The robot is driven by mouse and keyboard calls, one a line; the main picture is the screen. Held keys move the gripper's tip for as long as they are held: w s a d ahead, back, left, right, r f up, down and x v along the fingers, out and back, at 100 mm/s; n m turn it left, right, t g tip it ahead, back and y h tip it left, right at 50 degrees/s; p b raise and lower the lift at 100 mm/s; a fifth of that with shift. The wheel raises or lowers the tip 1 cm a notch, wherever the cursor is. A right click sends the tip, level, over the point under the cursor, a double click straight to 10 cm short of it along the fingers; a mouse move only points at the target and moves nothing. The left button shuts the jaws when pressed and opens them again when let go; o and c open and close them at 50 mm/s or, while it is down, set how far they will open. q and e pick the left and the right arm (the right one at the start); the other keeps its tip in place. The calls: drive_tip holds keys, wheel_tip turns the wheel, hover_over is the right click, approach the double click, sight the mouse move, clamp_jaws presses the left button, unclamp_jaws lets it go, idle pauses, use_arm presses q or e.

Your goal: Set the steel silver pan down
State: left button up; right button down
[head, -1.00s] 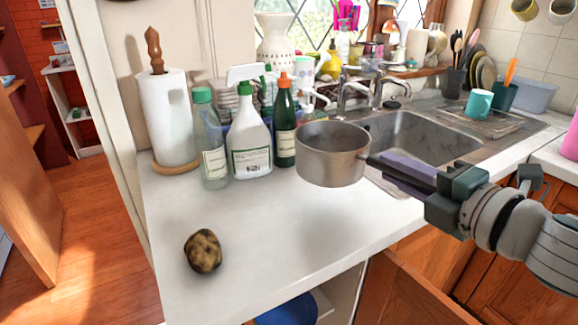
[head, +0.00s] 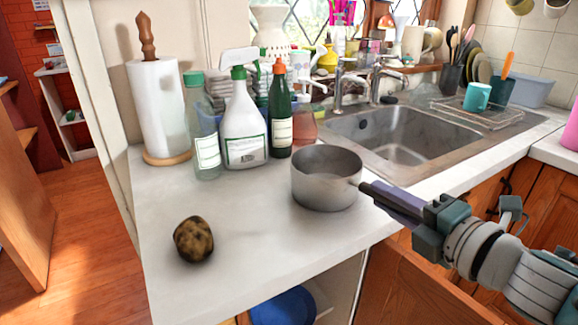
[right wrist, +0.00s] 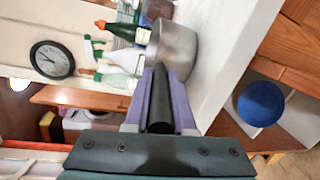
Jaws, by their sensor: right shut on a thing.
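The steel silver pan (head: 326,180) is upright at the counter, right of the bottles, in the head view. Its base looks to be on or just above the white counter (head: 262,240); I cannot tell for certain which. My right gripper (head: 392,203) is shut on the pan's dark handle, coming in from the right. In the right wrist view the handle (right wrist: 161,100) lies between the two purple fingers, with the pan (right wrist: 174,50) beyond them. My left gripper is not in view.
A brown potato (head: 193,240) lies on the front left of the counter. A clear bottle (head: 203,130), a white spray bottle (head: 245,130) and a green bottle (head: 280,115) stand behind the pan. The sink (head: 410,135) is at the back right. Counter between potato and pan is clear.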

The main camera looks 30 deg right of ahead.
drive_tip(key=c, duration=0.8)
unclamp_jaws()
drive_tip(key=shift+o, duration=0.2)
drive_tip(key=shift+r+p, duration=0.15)
drive_tip(key=shift+p, duration=0.15)
drive_tip(key=s+d+r+m+g+h, duration=0.1)
drive_tip(key=s+r+m+g+h, duration=0.2)
drive_tip(key=s+m, duration=0.7)
drive_tip(key=s+a+f+m+g+y, duration=0.3)
drive_tip(key=s+a+m+g, duration=0.5)
drive_tip(key=s+a, duration=0.3)
drive_tip(key=a+f+g, duration=0.1)
drive_tip(key=a, duration=0.2)
drive_tip(key=shift+s+a+g, duration=0.2)
drive_tip(key=shift+s+g, duration=0.1)
drive_tip(key=shift+s, duration=0.1)
